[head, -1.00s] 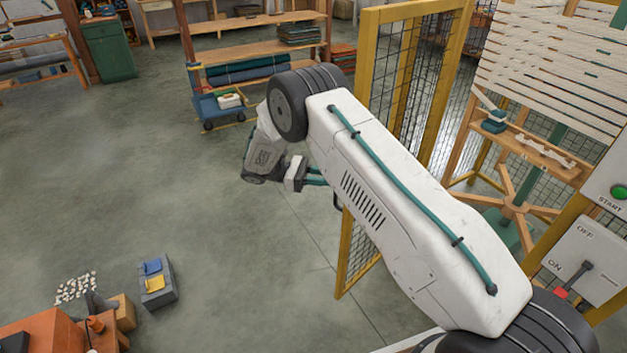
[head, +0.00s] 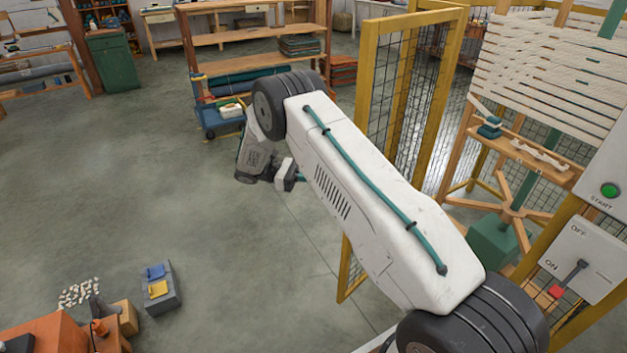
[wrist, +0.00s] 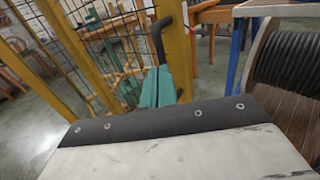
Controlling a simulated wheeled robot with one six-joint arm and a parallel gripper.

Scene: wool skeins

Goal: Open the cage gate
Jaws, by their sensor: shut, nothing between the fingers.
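The cage gate (head: 412,22) is a yellow frame with black wire mesh, standing at an angle to the rest of the cage in the head view. My forearm hides part of its lower half. In the wrist view its yellow post (wrist: 176,55) stands just beyond my gripper (wrist: 157,76). A black bent handle (wrist: 158,32) is on that post, right by my fingertips; I cannot tell if they touch it. My teal fingers are shut together with nothing between them. In the head view my fingers are mostly hidden behind my arm.
Inside the cage stand a wooden winder (head: 510,205) and stretched white yarn (head: 545,75). A control box with an ON/OFF lever (head: 582,260) is at right. A blue cart (head: 218,118) stands by the shelves. A grey box (head: 160,290) lies lower left.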

